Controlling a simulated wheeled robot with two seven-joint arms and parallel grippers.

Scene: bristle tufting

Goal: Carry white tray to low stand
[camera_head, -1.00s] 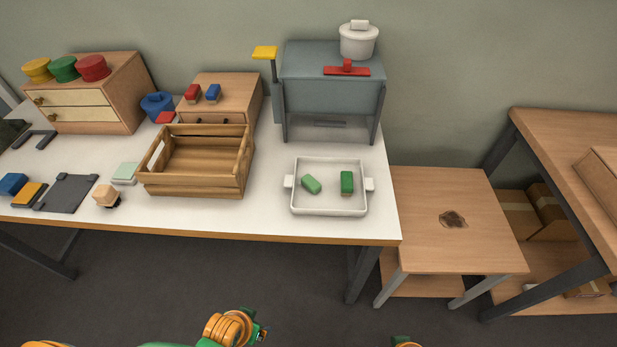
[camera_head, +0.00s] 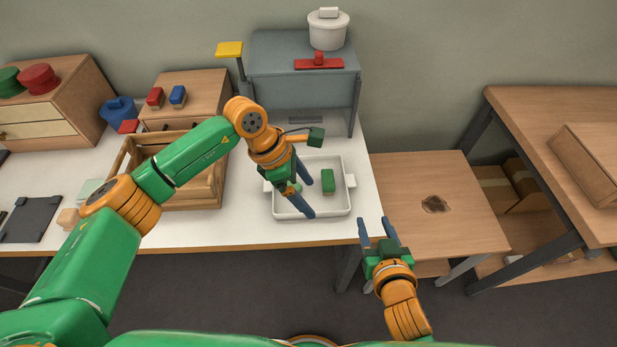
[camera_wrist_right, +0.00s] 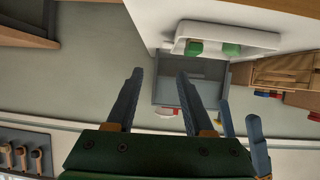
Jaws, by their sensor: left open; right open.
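The white tray (camera_head: 331,207) sits on the white table near its right end, with small handles at its sides. A green block (camera_head: 328,181) lies in its right half; the left half is partly hidden by my left arm. My left gripper (camera_head: 311,201) is open over the tray's left part; contact with it cannot be told. My right gripper (camera_head: 377,230) is open and empty, off the table's front right corner, apart from the tray. The tray also shows in the right wrist view (camera_wrist_right: 255,38), beyond my right fingers (camera_wrist_right: 155,85). The low stand (camera_head: 470,195) is a wooden table right of the white table.
A dark stain (camera_head: 435,204) marks the low stand's top, which is otherwise bare. A wooden crate (camera_head: 205,190) stands left of the tray. A grey box-like stand (camera_head: 300,80) with a white pot (camera_head: 328,30) stands behind the tray. A taller wooden bench (camera_head: 550,120) is at the right.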

